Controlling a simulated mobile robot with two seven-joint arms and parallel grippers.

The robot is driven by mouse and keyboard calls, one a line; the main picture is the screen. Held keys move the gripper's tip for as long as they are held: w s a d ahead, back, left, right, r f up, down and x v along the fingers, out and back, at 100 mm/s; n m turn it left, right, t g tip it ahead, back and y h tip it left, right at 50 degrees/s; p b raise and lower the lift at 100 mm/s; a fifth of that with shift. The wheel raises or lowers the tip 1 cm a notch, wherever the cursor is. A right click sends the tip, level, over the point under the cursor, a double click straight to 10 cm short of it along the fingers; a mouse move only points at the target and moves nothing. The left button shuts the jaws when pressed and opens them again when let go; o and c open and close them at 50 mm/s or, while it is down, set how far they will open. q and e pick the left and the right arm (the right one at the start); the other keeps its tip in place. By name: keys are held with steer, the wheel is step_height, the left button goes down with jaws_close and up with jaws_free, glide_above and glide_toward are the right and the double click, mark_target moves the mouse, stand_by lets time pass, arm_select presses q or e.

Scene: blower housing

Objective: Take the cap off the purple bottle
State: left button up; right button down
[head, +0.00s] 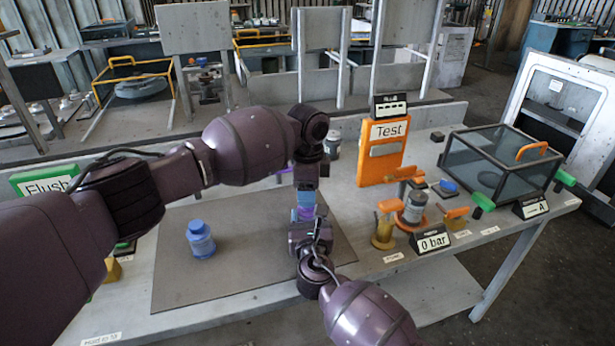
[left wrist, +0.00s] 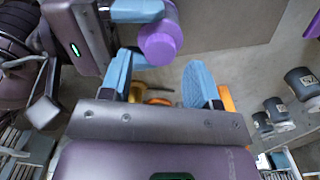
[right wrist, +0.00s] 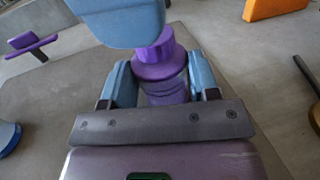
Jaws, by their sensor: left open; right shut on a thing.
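The purple bottle (right wrist: 163,82) stands between the blue fingers of my right gripper (right wrist: 162,88), which is shut on its body. Its purple cap (right wrist: 158,46) shows on top in the right wrist view. A blue finger of my left gripper hangs in front of the cap's upper part there. In the left wrist view the cap (left wrist: 160,44) lies outside the open, empty fingers of my left gripper (left wrist: 160,85). In the head view my left gripper (head: 306,196) is just above my right gripper (head: 308,228), and they hide most of the bottle.
A blue bottle (head: 201,241) stands on the grey mat (head: 180,285) to the left. An orange Test panel (head: 382,150), a valve assembly (head: 412,208) and a glass-sided box (head: 500,165) stand to the right. The mat's front middle is clear.

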arm_select(q)
steer(key=shift+f, duration=1.4)
steer(key=c, duration=0.9)
steer(key=shift+n, duration=1.6)
steer(key=shift+c, duration=0.3)
steer(key=o, duration=1)
